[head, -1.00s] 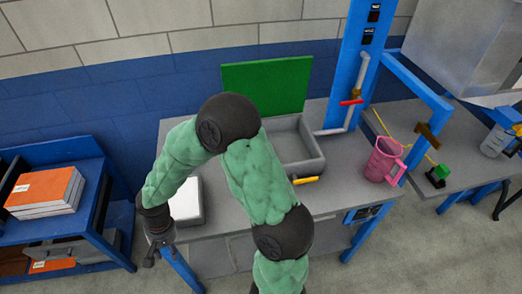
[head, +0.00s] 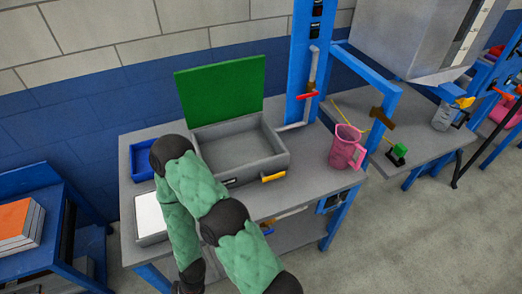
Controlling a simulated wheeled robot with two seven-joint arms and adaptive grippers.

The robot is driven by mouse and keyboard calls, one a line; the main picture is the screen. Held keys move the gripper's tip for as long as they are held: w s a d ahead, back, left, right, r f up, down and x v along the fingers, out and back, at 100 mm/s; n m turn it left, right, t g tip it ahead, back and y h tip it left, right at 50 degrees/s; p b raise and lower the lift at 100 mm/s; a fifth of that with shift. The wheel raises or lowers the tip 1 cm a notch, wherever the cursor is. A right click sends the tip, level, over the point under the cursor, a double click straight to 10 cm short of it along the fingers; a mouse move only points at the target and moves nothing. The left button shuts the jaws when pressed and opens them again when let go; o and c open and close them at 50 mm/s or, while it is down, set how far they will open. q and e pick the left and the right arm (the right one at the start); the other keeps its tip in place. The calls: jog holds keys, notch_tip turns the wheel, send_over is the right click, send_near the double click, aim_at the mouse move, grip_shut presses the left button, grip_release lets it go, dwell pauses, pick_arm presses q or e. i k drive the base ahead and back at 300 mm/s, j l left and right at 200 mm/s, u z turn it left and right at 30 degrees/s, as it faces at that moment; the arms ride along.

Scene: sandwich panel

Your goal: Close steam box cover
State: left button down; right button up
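The steam box (head: 270,165) is a grey open box on the grey workbench, with its hollow inside showing. Its green cover (head: 220,95) stands raised along the back edge, leaning slightly back. A yellow handle (head: 273,176) sticks out at the front right of the box. One of my arms, in green padding, comes in from the bottom edge and bends up in front of the box's left side, hiding part of it. Its wrist drops to the bottom edge, and no gripper fingers show. My other arm is not in view.
A pink jug (head: 346,147) stands right of the box. A blue tray (head: 142,161) and a white-topped box (head: 149,214) lie to the left. A blue post (head: 309,60) with a red-handled pipe rises behind the bench. The bench front, right of my arm, is clear.

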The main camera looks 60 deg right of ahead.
aim_at(211, 94)
jog(key=k+l+z, duration=0.15)
jog(key=z, duration=1.75)
